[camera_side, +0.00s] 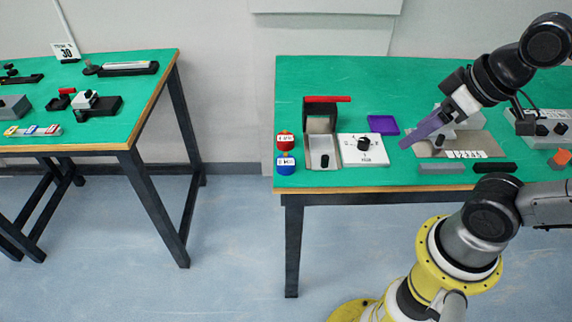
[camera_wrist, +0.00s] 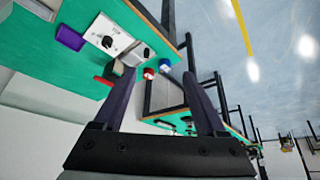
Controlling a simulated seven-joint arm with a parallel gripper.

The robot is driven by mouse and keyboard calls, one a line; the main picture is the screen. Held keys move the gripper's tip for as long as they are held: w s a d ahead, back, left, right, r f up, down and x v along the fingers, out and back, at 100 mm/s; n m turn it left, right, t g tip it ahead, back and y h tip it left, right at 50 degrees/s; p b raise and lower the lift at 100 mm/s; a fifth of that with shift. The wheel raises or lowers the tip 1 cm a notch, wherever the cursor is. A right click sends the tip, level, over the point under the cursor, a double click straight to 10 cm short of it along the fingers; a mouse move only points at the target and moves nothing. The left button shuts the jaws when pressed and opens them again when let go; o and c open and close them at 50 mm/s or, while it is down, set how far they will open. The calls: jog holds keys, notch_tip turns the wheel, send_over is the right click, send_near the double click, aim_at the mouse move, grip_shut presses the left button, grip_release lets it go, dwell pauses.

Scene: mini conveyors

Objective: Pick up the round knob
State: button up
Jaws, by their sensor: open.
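A black round knob (camera_side: 364,144) sits on a white plate (camera_side: 376,157) near the front of the right green table. The knob also shows in the wrist view (camera_wrist: 107,42), at upper left. Another dark knob (camera_side: 541,130) is on a grey box at the table's right; which one is the round knob I cannot tell for certain. My gripper (camera_side: 404,146) is open and empty, its purple fingers slanting down to the left, to the right of the white plate in the side view. In the wrist view its fingers (camera_wrist: 155,80) are spread apart, with the knob outside them, to the left.
A metal tray (camera_side: 317,142) with a red-handled bar stands left of the plate. Red (camera_side: 285,140) and blue (camera_side: 286,165) labelled round pieces sit at the left edge. A purple square tray (camera_side: 382,124) lies behind. A second green table (camera_side: 130,117) stands apart at left.

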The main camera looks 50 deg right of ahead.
jog(key=o, duration=0.3)
